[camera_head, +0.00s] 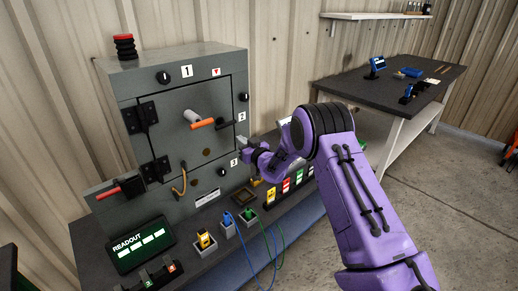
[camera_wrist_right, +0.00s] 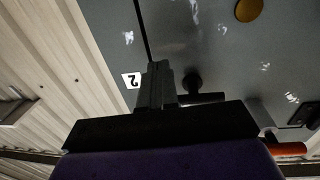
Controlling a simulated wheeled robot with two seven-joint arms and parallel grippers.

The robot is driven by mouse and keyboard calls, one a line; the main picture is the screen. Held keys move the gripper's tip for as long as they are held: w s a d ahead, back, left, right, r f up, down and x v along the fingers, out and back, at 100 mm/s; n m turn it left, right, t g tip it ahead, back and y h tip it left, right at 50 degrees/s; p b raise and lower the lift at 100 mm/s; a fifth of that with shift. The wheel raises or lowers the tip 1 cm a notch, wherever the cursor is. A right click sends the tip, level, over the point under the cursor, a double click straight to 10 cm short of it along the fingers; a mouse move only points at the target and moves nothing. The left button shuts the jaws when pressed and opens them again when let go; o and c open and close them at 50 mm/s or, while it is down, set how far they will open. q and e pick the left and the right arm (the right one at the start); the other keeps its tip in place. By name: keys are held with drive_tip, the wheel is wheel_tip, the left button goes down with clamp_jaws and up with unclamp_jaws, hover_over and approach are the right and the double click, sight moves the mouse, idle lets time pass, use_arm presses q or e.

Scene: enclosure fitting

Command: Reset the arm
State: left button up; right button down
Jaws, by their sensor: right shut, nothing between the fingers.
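My right arm is purple and reaches in from the lower right in the head view. Its gripper (camera_head: 242,143) is at the right edge of the grey enclosure (camera_head: 190,92), close to the front. In the wrist view the dark fingers (camera_wrist_right: 156,72) are together and empty, near the number 2 label (camera_wrist_right: 131,80) and a dark knob (camera_wrist_right: 193,82). I cannot tell whether they touch the enclosure. The enclosure door is shut, with an orange-handled lever (camera_head: 203,124) on it. My left gripper is out of view.
A red-handled lever (camera_head: 108,193) sticks out of the left side box. A green readout (camera_head: 139,244), blue and green plugs with cables, and coloured blocks (camera_head: 286,187) stand on the bench. A dark side table (camera_head: 392,97) is at the right, with open floor before it.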

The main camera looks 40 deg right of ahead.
drive_tip(key=s+b, duration=0.1)
drive_tip(key=s, duration=0.7)
drive_tip(key=s+a+f+m+g+h, duration=0.1)
drive_tip(key=s+a+f+m+g, duration=0.3)
drive_tip(key=s+f, duration=0.5)
drive_tip(key=s+a+f+m+g+h, duration=0.2)
drive_tip(key=s+a+f+g, duration=0.3)
drive_tip(key=f, duration=0.6)
drive_tip(key=s+a+f+g, duration=0.2)
drive_tip(key=s+a+f, duration=0.1)
drive_tip(key=s, duration=0.5)
drive_tip(key=s+a+f+g+y, duration=0.1)
drive_tip(key=s+a+f+g, duration=0.1)
drive_tip(key=s+f, duration=0.3)
drive_tip(key=s+a+f+g, duration=0.1)
drive_tip(key=s+a+f, duration=0.2)
drive_tip(key=s, duration=0.9)
drive_tip(key=shift+s+a+f+g, duration=0.25)
drive_tip(key=shift+a+f+g, duration=0.15)
drive_tip(key=shift+f, duration=0.15)
drive_tip(key=shift+w, duration=0.15)
